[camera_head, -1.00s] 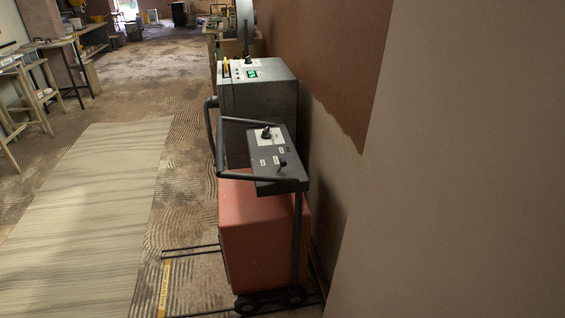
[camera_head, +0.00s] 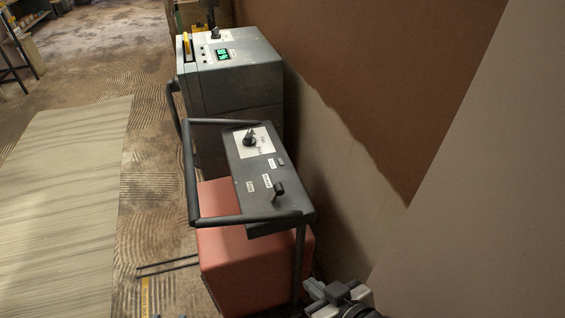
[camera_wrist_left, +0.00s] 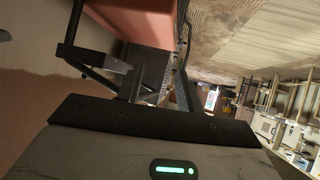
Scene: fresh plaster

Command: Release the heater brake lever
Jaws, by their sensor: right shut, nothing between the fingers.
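The heater cart has a red box (camera_head: 255,268) under a tilted dark control panel (camera_head: 240,165), with a black tubular handle (camera_head: 191,175) around its left side. The panel carries a black knob (camera_head: 250,140) on a white plate and a small black lever (camera_head: 278,190) nearer its front edge. Which of them is the brake lever I cannot read from the labels. My right gripper (camera_head: 325,292) is at the bottom edge, right of the red box and below the panel, shut and empty, apart from both controls.
A grey cabinet (camera_head: 235,85) with a green display and a yellow lever (camera_head: 187,46) stands behind the cart. A partly plastered wall (camera_head: 400,90) runs close along the right. A pale striped sheet (camera_head: 65,190) covers the floor at left, with open floor beyond.

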